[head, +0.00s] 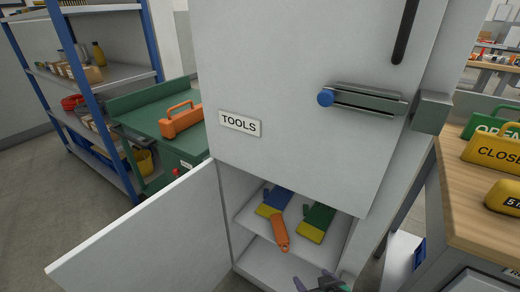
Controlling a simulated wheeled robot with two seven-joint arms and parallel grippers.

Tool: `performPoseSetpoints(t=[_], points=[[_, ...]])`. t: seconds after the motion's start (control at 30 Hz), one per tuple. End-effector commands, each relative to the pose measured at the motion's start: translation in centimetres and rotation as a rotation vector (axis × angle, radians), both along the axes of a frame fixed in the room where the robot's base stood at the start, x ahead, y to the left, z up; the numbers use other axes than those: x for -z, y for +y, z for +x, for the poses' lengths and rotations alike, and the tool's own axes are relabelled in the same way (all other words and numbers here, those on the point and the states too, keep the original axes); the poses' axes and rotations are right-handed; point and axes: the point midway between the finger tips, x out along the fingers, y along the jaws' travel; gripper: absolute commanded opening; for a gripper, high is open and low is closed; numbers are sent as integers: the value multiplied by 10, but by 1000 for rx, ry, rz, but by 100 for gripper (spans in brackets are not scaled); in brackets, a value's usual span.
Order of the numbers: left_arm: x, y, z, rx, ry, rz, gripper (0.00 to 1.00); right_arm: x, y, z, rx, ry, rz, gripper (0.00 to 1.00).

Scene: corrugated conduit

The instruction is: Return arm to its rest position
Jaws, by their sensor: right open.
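My right gripper (318,282) shows at the bottom edge of the head view, right of centre. It is open with nothing seen between its fingers, and its lower part is cut off by the frame. It is in front of the lower compartment of a grey cabinet (285,75) labelled TOOLS. My right arm comes in from the lower right. My left gripper is not in view.
The cabinet's lower door (150,240) stands open to the left. A wooden bench (480,215) with yellow blocks stands right; a green cart (150,118) stands left.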

Motion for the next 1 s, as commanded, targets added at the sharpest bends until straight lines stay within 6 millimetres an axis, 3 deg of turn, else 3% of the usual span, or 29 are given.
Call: performPoseSetpoints(t=[0.27, 0.53, 0.67, 0.83, 1.0], points=[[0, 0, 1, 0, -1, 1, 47, -20, -11, 7, 63, 50, -48, 89], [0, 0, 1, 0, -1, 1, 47, -21, -47, -14, 103, 209, -96, 89], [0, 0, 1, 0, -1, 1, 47, -14, -67, -39, 97, 321, -106, 89], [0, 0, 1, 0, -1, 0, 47, -1, -90, -87, 59, 484, -92, 89], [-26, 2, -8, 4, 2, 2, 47, 32, -87, -74, 46, 508, -108, 89]])
